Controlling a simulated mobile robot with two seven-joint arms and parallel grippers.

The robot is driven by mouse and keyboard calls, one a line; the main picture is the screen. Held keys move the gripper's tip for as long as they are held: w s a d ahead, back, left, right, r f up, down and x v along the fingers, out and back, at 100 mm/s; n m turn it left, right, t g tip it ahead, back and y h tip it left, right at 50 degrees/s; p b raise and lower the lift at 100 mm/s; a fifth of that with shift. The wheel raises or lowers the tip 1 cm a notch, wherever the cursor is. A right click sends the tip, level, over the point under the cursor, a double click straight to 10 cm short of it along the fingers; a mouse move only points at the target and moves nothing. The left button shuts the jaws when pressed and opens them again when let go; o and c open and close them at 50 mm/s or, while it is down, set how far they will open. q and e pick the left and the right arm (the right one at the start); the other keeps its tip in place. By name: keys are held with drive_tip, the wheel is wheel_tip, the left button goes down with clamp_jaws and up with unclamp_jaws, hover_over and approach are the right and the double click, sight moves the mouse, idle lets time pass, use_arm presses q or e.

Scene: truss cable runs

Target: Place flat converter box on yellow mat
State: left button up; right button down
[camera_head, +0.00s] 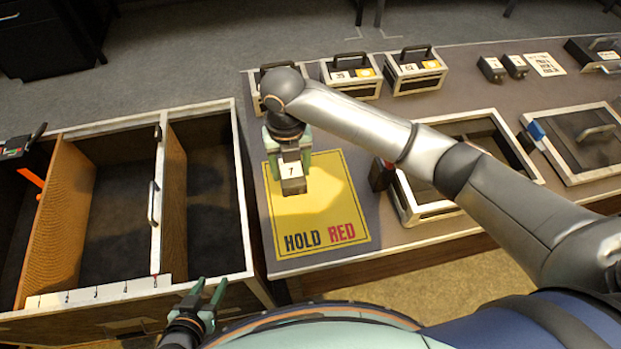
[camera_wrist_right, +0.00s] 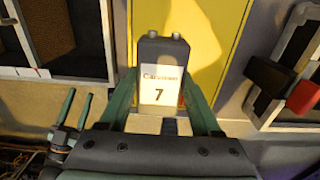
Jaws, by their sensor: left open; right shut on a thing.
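The yellow mat (camera_head: 330,210) lies on the grey table, with "HOLD RED" printed along its near edge. It also shows in the right wrist view (camera_wrist_right: 205,30). My right gripper (camera_head: 290,163) is over the mat's far left part, shut on the converter box (camera_head: 292,184), a small dark box with a white label reading 7. In the right wrist view the converter box (camera_wrist_right: 162,75) sits between the two green fingers, its label facing the camera. I cannot tell whether the box touches the mat. My left gripper (camera_head: 207,290) is open and empty by the near crate wall.
A wooden crate with compartments (camera_head: 245,200) stands left of the mat. Handled cases (camera_head: 350,75) line the table's far side. An open tray (camera_head: 440,210) and a red-black block (camera_head: 380,174) lie right of the mat. Two small labelled boxes (camera_head: 491,68) stand at the far right.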

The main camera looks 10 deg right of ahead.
sight(311, 190)
drive_tip(key=d+f, duration=0.1)
drive_tip(key=f, duration=0.1)
drive_tip(key=d+f, duration=0.2)
drive_tip(key=shift+w, duration=0.4)
drive_tip(key=f, duration=0.2)
drive_tip(key=d+f, duration=0.1)
drive_tip(key=f, duration=0.1)
drive_tip(key=shift+w+d+f, duration=0.15)
drive_tip(key=shift+d+f, duration=0.05)
drive_tip(key=shift+f, duration=0.2)
drive_tip(key=shift+f, duration=0.1)
drive_tip(key=shift+c, duration=0.4)
unclamp_jaws()
wheel_tip(311, 190, up, 12)
